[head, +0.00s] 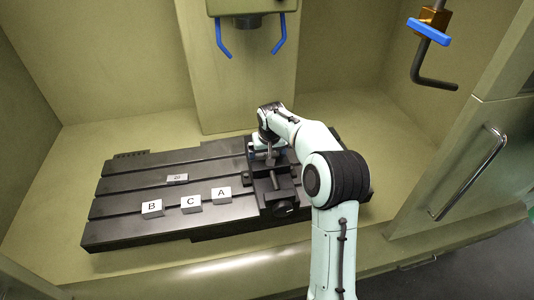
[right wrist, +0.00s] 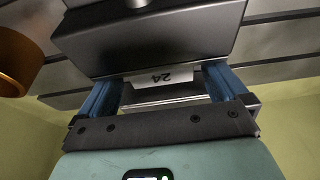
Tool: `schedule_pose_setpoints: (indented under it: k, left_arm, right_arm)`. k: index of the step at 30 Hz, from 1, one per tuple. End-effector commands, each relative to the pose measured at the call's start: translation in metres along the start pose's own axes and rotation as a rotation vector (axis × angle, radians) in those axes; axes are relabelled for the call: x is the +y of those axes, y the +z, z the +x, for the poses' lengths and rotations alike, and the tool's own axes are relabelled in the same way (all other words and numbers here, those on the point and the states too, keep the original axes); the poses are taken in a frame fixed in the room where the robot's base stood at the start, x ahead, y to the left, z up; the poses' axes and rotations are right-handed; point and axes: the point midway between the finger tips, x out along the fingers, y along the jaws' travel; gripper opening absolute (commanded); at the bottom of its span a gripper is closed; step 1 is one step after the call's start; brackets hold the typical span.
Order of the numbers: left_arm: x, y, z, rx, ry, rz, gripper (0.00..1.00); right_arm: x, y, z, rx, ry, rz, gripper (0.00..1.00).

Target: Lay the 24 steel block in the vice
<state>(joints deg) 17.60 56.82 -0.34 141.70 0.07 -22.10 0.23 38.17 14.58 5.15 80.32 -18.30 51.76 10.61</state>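The 24 steel block (right wrist: 160,78) shows in the right wrist view, with its pale "24" label upside down. It lies between the two blue fingers of my right gripper (right wrist: 163,90), which appear to touch its sides. The dark vice (right wrist: 150,38) is right up against the block there; how deep the block sits between the jaws is hidden. In the head view the vice (head: 282,196) stands on the right part of the slotted table, and my right gripper (head: 266,153) is at its far end, partly hidden by my arm. My left gripper is out of view.
Label blocks B (head: 152,208), C (head: 190,203) and A (head: 221,195) stand on the slotted table (head: 125,232). Another small labelled block (head: 177,178) lies behind them. A spindle head (head: 250,6) hangs above.

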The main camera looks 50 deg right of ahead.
Motion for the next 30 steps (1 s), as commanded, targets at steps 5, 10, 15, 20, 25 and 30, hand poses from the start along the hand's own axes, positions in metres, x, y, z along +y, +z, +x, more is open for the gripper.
schedule_pose_setpoints:
  k: [5,10,15,20,25,30]
  left_arm:
    - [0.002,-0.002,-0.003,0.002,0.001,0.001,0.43]
    - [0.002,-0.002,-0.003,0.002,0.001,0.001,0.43]
    - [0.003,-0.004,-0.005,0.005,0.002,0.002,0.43]
    - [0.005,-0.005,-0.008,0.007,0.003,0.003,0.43]
    - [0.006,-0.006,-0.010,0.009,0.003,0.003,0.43]
    - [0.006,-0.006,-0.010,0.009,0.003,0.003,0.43]
  right_arm:
    - [0.000,-0.002,-0.009,0.003,0.000,0.000,1.00]
    - [-0.001,-0.002,-0.039,0.007,-0.001,0.000,1.00]
    - [-0.001,-0.002,-0.077,0.005,-0.001,0.001,1.00]
    - [-0.001,-0.002,-0.106,0.004,-0.001,0.001,1.00]
    - [0.000,-0.002,-0.121,0.002,-0.001,0.000,1.00]
    - [0.000,-0.001,-0.124,0.000,0.000,0.000,1.00]
